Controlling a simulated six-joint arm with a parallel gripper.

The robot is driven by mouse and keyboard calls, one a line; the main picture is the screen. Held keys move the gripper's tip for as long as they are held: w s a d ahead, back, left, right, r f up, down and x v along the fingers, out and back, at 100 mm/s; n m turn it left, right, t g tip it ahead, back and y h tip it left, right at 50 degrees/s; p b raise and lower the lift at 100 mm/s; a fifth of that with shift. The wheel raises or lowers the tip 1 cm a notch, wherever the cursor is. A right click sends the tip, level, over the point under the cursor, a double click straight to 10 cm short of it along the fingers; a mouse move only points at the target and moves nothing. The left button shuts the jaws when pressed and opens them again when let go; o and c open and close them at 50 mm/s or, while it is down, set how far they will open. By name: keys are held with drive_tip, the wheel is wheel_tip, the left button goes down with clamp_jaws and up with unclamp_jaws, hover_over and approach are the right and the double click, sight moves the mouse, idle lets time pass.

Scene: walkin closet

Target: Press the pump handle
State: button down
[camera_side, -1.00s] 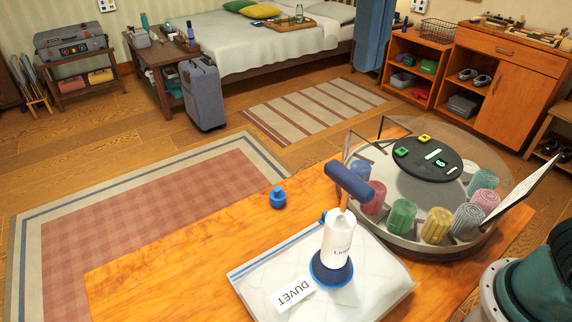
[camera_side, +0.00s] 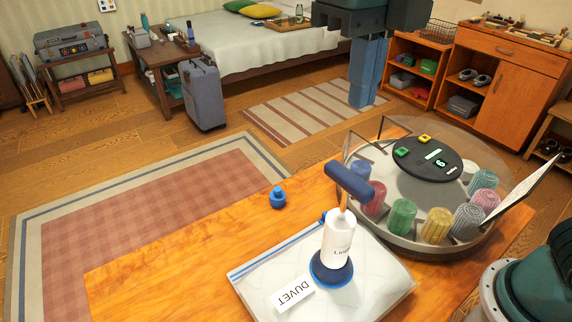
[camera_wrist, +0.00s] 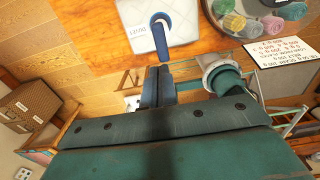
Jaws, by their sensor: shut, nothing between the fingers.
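The pump has a dark blue T-shaped handle (camera_side: 349,183) on a thin tan stem. The stem rises from a white labelled bottle (camera_side: 337,243) with a round blue base (camera_side: 331,273). The pump stands upright on a clear flat bag (camera_side: 376,290) marked DUVET. In the wrist view, the blue handle (camera_wrist: 160,35) shows above the white bag. My gripper (camera_side: 363,103) has its two blue fingers together, pointing down, with nothing between them. In the side view they appear above the handle, clearly apart from it. In the wrist view, the fingertips (camera_wrist: 158,69) lie just below the handle.
A round turntable (camera_side: 425,249) with several coloured rolls and a black display disc (camera_side: 428,158) stands right of the pump. A white sign (camera_side: 518,207) leans at its right. A small blue knob (camera_side: 278,198) sits on the wooden table (camera_side: 215,255), whose left part is clear.

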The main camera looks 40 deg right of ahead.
wheel_tip(320, 180, down, 10)
drive_tip(key=shift+r, duration=0.1)
idle(0.4)
idle(0.4)
wheel_tip(320, 180, down, 7)
drive_tip(key=shift+r, duration=0.2)
idle(0.5)
wheel_tip(320, 180, up, 14)
idle(0.7)
idle(1.0)
wheel_tip(320, 180, up, 5)
hover_over(349, 176)
idle(0.3)
drive_tip(key=shift+f, duration=0.3)
